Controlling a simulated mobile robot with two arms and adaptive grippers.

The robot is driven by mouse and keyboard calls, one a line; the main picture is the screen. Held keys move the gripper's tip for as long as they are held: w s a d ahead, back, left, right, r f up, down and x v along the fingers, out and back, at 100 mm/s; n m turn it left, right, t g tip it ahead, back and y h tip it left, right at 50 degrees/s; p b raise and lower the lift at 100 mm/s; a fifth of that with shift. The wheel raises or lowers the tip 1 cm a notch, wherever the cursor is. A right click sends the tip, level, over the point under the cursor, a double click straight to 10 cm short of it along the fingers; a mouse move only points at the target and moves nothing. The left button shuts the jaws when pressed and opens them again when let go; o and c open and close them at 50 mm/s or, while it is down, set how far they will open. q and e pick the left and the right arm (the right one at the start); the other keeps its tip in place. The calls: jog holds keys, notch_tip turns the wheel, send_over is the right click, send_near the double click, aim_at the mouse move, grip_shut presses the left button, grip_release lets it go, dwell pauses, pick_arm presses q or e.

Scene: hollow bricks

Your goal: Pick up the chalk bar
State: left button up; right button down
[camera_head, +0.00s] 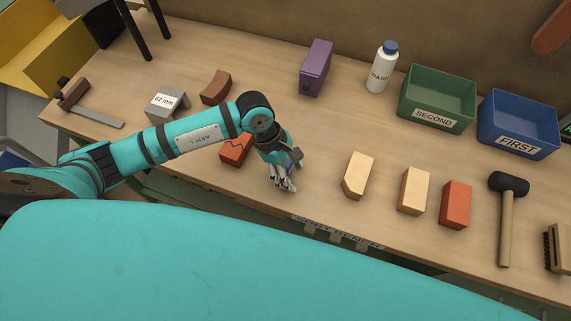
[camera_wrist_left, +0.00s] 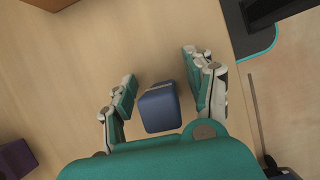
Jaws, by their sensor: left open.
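A small dark blue block (camera_wrist_left: 160,110) with a paler band along one edge, which looks like the chalk bar, lies on the table in the left wrist view. My open left gripper (camera_wrist_left: 161,70) has one finger on each side of it, with visible gaps on both sides. In the head view my left gripper (camera_head: 283,185) points down near the table's front edge. There the block is mostly or wholly hidden by the gripper and wrist. My right gripper is not in view.
A broken-looking red brick (camera_head: 236,150) lies close left of my left wrist. A pale cut brick (camera_head: 358,175), a pale brick (camera_head: 413,191) and a red brick (camera_head: 455,205) stand to the right. Green (camera_head: 436,118) and blue (camera_head: 517,143) bins stand behind. The middle is clear.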

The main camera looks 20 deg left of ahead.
aim_at(290, 163)
pick_arm(q)
grip_shut()
dwell(0.3)
jog(key=shift+r, duration=0.1)
jog(key=shift+w+r+b, duration=0.1)
jog(key=shift+r+b, duration=0.5)
jog(key=shift+r, duration=0.25)
jog(key=shift+r+b, duration=0.35)
jog(key=shift+r, duration=0.3)
jog(key=s+a+r+b, duration=0.2)
jog(key=s+a+b, duration=0.3)
jog(key=s+a, duration=0.6)
jog(key=shift+a, duration=0.4)
